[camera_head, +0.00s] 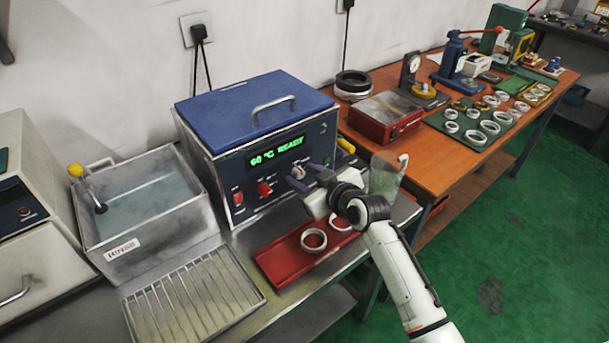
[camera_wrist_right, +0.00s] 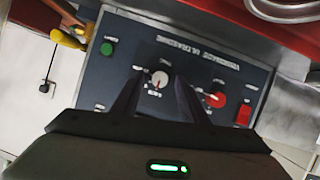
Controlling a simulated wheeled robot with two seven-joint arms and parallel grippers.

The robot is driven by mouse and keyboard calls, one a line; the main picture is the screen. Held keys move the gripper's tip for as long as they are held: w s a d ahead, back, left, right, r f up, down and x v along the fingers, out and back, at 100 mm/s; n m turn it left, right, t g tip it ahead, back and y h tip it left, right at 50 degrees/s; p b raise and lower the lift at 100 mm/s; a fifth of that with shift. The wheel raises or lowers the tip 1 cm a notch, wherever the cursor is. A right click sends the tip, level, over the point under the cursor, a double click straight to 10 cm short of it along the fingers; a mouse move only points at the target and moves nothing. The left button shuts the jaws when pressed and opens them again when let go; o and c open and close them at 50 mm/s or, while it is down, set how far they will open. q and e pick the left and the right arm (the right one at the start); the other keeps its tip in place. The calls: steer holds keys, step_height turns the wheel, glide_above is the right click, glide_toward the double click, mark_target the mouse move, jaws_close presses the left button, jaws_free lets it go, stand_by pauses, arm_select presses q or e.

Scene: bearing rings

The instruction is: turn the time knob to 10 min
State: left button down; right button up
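The blue-lidded bath (camera_head: 255,110) stands on the bench, its display reading "60 °C READY". Its front panel has a pale knob (camera_head: 298,171) and a red knob (camera_head: 264,188). My right gripper (camera_head: 308,176) is open at the panel. In the wrist view its fingers (camera_wrist_right: 158,90) stand apart on either side of the pale knob, with visible gaps. My left gripper is out of view.
A red switch (camera_wrist_right: 243,110) and a green button (camera_wrist_right: 106,47) are also on the panel. A red tray (camera_head: 275,262) with metal rings lies below my right gripper. A rinse tank (camera_head: 150,235) stands to the left, a wooden bench (camera_head: 465,168) to the right.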

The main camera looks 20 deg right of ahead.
steer(key=shift+c, duration=0.5)
jaws_close()
